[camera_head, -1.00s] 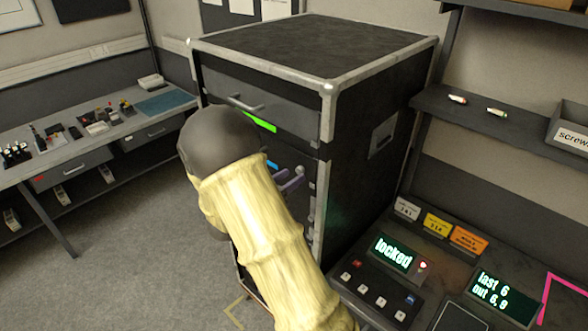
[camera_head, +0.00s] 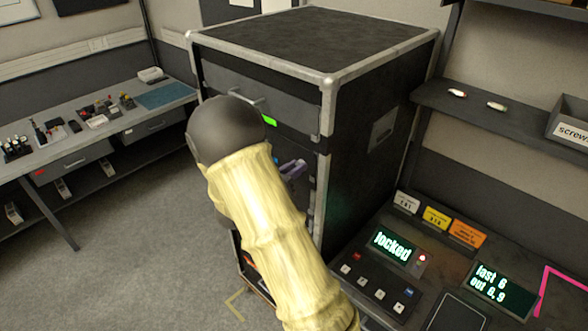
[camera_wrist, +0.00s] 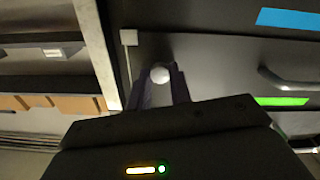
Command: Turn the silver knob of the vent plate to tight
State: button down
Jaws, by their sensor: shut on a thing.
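The silver knob (camera_wrist: 159,74) shows in the wrist view as a small, pale, round end between my two fingers. My gripper (camera_wrist: 164,86) is shut on it, with a purple-grey finger on each side. The dark panel behind it (camera_wrist: 212,58) looks like the vent plate, on the front of the black case; its outline is unclear. In the head view my gripper (camera_head: 291,168) is at the case front, partly behind my arm, and the knob is hidden there. No mark showing the knob's turn can be read.
The black case (camera_head: 368,135) has metal edges and a drawer with a handle (camera_head: 248,100). A desk with a "locked" display (camera_head: 393,246) stands to the right, below a shelf (camera_head: 480,110). A workbench (camera_head: 95,135) stands left, with open floor between.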

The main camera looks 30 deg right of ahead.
jog(key=shift+f+m+b, duration=0.1)
jog(key=shift+m+b, duration=0.2)
jog(key=shift+b, duration=0.2)
jog(key=m+b, duration=1.7)
jog(key=b, duration=1)
jog(key=c, duration=1.3)
grip_release()
jog(key=shift+a, duration=0.1)
jog(key=shift+o, duration=0.2)
